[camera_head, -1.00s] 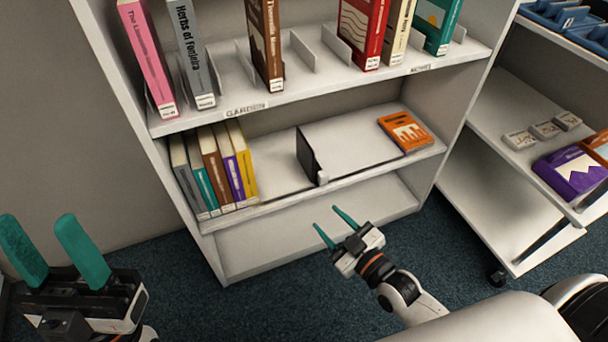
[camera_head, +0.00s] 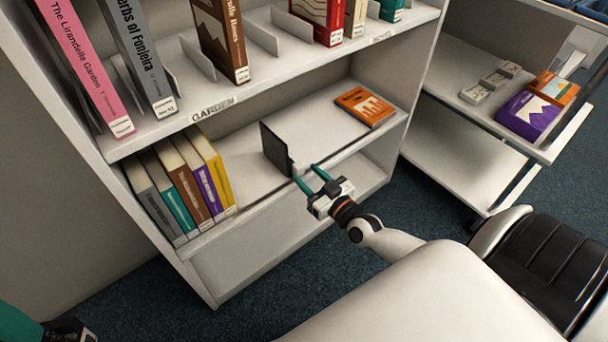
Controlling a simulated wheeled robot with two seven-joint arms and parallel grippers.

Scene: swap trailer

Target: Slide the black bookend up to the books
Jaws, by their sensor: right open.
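The black bookend (camera_head: 275,149) stands upright on the middle shelf, with a small light-coloured piece at its front lower edge. My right gripper (camera_head: 309,177) is open at the shelf's front edge; its teal fingertips are close to the bookend's front edge, and I cannot tell if they touch it. The row of books (camera_head: 181,190) leans at the left end of the same shelf, with a gap of bare shelf between it and the bookend. My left gripper (camera_head: 20,328) is only partly in view at the bottom left corner, its jaw opening cut off.
An orange book (camera_head: 365,106) lies flat on the middle shelf, right of the bookend. The upper shelf (camera_head: 160,127) holds upright books and dividers. A cart (camera_head: 461,124) with a purple book (camera_head: 528,115) stands to the right.

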